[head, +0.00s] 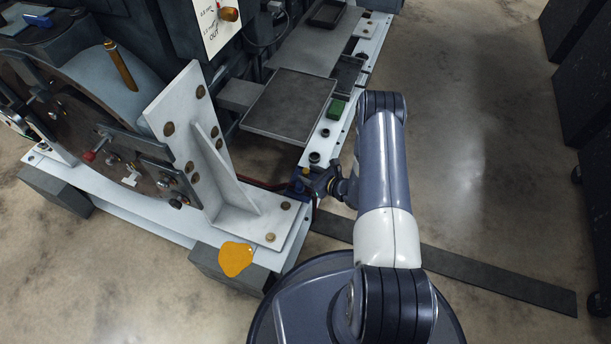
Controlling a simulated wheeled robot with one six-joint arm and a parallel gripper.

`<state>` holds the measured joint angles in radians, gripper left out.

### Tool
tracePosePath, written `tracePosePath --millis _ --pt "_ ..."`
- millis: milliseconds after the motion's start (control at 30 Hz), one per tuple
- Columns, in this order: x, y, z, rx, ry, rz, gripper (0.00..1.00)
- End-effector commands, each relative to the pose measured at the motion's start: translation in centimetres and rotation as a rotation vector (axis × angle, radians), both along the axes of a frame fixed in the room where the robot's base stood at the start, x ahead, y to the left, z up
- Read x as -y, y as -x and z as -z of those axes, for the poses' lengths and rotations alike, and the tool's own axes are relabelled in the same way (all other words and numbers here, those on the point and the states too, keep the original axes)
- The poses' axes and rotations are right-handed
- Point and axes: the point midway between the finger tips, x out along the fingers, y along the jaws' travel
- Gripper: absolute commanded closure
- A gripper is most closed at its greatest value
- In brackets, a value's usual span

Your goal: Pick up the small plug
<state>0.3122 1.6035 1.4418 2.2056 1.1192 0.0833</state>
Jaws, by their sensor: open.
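Two small dark round pieces stand on the white rail of the machine's base: one (314,157) just above my gripper in the picture, and a smaller one (325,132) further back. Either could be the small plug; I cannot tell for sure at this size. My gripper (311,181) is low at the rail's near end, beside a small blue piece (297,184). The gripper's jaws are small and dark here. They are open, and I see nothing held between them. The gripper partly hides the rail and whatever lies right under it.
A green block (336,109) sits further along the rail. A grey tray (288,106) lies left of it. A white upright bracket (190,135) stands left of my gripper. An orange patch (236,259) lies on the dark block below. The floor at right is mostly clear.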

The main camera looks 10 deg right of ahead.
Motion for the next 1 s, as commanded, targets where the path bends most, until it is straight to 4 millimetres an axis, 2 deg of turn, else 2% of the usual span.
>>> tracePosePath --millis 300,867,1000 --pt "-0.39 -0.56 0.22 0.0 0.0 0.001 0.54" --pt "-0.37 -0.53 0.21 -0.001 -0.001 0.0 0.99" --pt "-0.37 -0.54 0.21 -0.001 -0.001 0.0 1.0"
